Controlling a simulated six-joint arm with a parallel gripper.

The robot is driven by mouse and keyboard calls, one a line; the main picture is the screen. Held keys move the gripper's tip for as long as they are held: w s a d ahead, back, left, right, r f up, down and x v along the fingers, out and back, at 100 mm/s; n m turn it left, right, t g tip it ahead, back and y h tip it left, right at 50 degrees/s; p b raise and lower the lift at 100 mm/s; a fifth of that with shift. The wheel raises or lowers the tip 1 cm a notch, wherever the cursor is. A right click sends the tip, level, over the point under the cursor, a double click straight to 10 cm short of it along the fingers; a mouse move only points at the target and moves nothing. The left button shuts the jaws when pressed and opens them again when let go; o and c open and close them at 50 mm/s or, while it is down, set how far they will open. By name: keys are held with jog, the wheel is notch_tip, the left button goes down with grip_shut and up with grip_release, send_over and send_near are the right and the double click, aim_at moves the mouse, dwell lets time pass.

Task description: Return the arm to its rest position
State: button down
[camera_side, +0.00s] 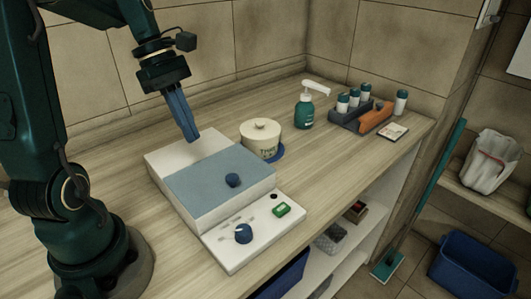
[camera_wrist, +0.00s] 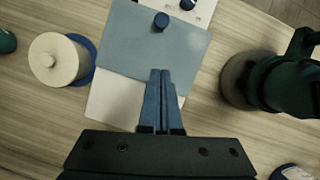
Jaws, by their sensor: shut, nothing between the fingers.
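My gripper (camera_side: 191,137) is shut and empty, with its blue fingers pointing down. In the side view it hangs above the back left part of a white basin unit (camera_side: 222,254) with a flat blue-grey lid (camera_side: 215,172). The lid lies over the basin and has a dark blue knob (camera_side: 232,180) on it. In the wrist view the closed fingers (camera_wrist: 161,75) show in front of the lid's near edge (camera_wrist: 125,55). The inside of the basin is hidden by the lid.
A cream lidded pot (camera_side: 260,141) on a blue coaster stands right of the basin. Behind it are a green pump bottle (camera_side: 304,112) and a rack (camera_side: 360,118) with several small bottles. The front panel has a blue dial (camera_side: 243,234) and green switch (camera_side: 282,209).

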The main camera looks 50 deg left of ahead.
jog(key=d+r+m, duration=0.2)
jog(key=d+r, duration=0.1)
jog(key=r, duration=0.2)
jog(key=s+d+f+m+t+y, duration=0.2)
jog(key=s+d+m, duration=0.1)
jog(key=m, duration=0.6)
jog(key=s+d+f+m+t+y, duration=0.1)
jog(key=s+d+m+t+y, duration=0.1)
jog(key=m, duration=0.8)
jog(key=shift+s+d+f, duration=0.4)
jog(key=shift+s+d, duration=0.35)
jog(key=shift+d, duration=0.5)
